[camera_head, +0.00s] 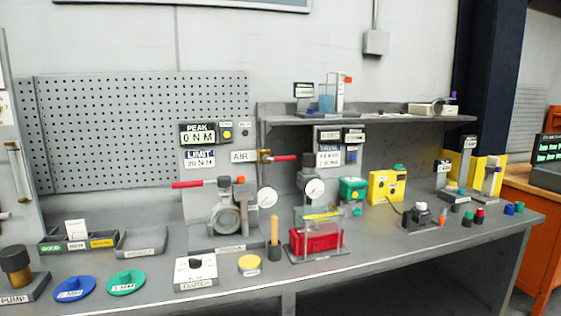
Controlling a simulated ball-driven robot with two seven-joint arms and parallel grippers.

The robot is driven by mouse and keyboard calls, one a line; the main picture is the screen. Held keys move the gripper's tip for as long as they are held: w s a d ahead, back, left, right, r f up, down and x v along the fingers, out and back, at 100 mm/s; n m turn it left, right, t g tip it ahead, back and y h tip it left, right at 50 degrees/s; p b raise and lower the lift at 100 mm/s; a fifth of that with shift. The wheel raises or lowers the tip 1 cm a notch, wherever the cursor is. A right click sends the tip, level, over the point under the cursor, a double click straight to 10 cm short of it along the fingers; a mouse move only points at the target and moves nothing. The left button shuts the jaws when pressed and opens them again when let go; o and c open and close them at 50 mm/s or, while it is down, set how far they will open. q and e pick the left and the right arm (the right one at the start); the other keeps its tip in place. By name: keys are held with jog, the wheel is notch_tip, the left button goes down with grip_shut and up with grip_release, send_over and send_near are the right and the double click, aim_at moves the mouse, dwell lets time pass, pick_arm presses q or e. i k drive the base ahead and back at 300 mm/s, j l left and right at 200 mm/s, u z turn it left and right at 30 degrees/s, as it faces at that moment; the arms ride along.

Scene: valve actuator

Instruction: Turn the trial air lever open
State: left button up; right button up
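A red-handled lever (284,158) sits on a brass valve (265,157) on a vertical pipe at the back of the bench, just right of a white AIR sign (243,156). Its handle points right, roughly level. No sign legibly ties either lever to the words "trial air". Neither of my grippers is in view.
The grey bench (150,270) holds a red box in a clear guard (318,238), gauges, a yellow box (386,187), blue (74,288) and green (126,283) discs and an empty tray (140,243). A shelf (400,119) overhangs the right half.

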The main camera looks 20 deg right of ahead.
aim_at(265, 158)
jog(key=i+l+z, duration=0.1)
jog(key=i+l, duration=0.15)
jog(key=l, duration=0.15)
jog(key=i+l, duration=0.25)
jog(key=l, duration=0.15)
jog(key=i+l+z, duration=0.15)
jog(key=i+l, duration=0.1)
jog(key=l, duration=0.1)
